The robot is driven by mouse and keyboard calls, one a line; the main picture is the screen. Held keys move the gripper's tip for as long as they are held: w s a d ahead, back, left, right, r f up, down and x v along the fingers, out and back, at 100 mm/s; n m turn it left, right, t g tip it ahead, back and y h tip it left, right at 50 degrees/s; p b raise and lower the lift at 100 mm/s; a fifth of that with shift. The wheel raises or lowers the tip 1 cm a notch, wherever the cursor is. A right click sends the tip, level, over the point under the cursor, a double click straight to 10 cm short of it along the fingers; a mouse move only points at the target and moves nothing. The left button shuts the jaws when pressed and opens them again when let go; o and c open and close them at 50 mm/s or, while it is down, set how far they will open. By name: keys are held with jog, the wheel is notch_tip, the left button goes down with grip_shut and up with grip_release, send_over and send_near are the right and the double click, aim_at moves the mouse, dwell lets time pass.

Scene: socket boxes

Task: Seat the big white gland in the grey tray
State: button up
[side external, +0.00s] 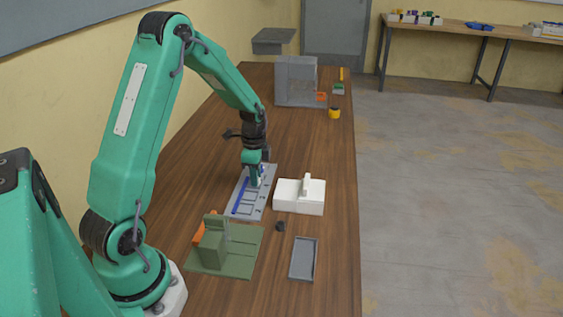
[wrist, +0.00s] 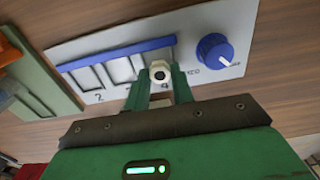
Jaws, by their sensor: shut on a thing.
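The white gland (wrist: 160,66), a hexagonal piece with a dark round hole, is between the green fingertips of my gripper (wrist: 159,80) in the wrist view. My gripper is shut on it, at the numbered end of a grey panel (wrist: 90,50) with a blue bar. I cannot tell whether the gland still touches the panel. In the side view my gripper (side external: 256,182) is low over this panel (side external: 246,208), and the gland is too small to make out there. The grey tray (side external: 316,259) lies on the table at front right, apart from my gripper, and looks empty.
A white box with a handle (side external: 299,198) stands right of the panel. A green fixture (side external: 235,255) and a small black piece (side external: 280,226) lie nearer the camera. A blue knob (wrist: 214,50) sits on the panel. A grey cabinet (side external: 296,82) stands far back.

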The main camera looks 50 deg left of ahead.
jog(key=shift+r, duration=2.35)
jog(key=shift+r, duration=0.1)
jog(key=shift+r, duration=0.2)
notch_tip(320, 180, up, 5)
jog(key=w+d+m, duration=0.1)
jog(key=d+m, duration=0.4)
jog(key=d, duration=0.6)
jog(key=s+d+m, duration=0.4)
jog(key=d+m, duration=0.3)
jog(key=d, duration=0.9)
jog(key=shift+s+d+f, duration=0.1)
jog(key=shift+f, duration=2.65)
jog(key=shift+f, duration=0.2)
